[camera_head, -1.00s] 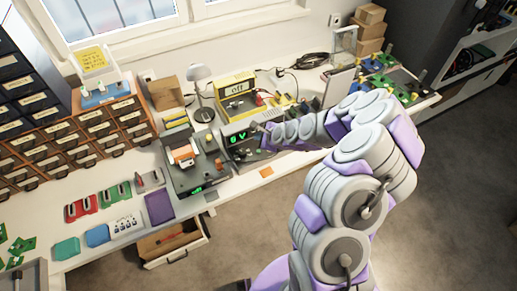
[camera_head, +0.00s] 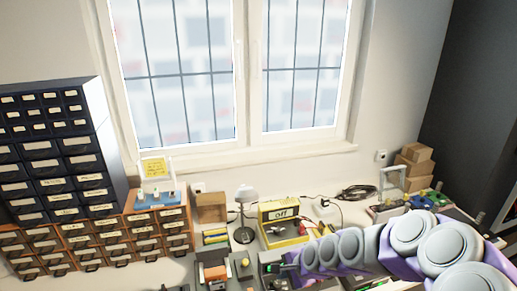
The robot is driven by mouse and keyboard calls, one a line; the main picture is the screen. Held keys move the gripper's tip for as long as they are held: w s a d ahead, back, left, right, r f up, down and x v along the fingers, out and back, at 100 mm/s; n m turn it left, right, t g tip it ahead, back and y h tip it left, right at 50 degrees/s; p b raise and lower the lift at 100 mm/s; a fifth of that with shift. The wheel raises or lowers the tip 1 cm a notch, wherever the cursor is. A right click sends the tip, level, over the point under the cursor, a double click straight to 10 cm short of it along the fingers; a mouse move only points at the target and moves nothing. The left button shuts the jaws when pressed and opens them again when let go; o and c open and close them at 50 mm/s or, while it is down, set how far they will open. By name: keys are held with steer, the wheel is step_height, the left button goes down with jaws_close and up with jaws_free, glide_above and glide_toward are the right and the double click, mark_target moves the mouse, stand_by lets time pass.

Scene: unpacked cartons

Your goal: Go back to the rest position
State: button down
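My arm reaches in from the lower right corner and stretches left over the workbench (camera_head: 215,263). Its far end (camera_head: 284,267) is near a dark instrument with a green display, at the bottom of the picture. The fingers of my gripper are too small and hidden to make out, so I cannot tell whether they are open or shut. No held object shows.
A yellow box marked "off" (camera_head: 283,224) and a grey lamp (camera_head: 245,215) stand behind the arm's end. Drawer cabinets (camera_head: 100,237) fill the left. Cardboard boxes (camera_head: 414,165) stand at the back right. A window (camera_head: 240,75) is above the bench.

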steer(key=s+d+r+n+g+h, duration=0.1)
steer(key=s+r+n, duration=0.3)
steer(key=s, duration=0.8)
steer(key=s+d+r+n+g+h, duration=0.2)
steer(key=s+d+r+n+g, duration=0.1)
steer(key=s, duration=0.8)
steer(key=s+d+r+n+g+h, duration=0.2)
steer(key=s+r+n, duration=0.4)
steer(key=s, duration=0.6)
steer(key=shift+s+d+r+g, duration=0.25)
steer(key=shift+s+r+g, duration=0.05)
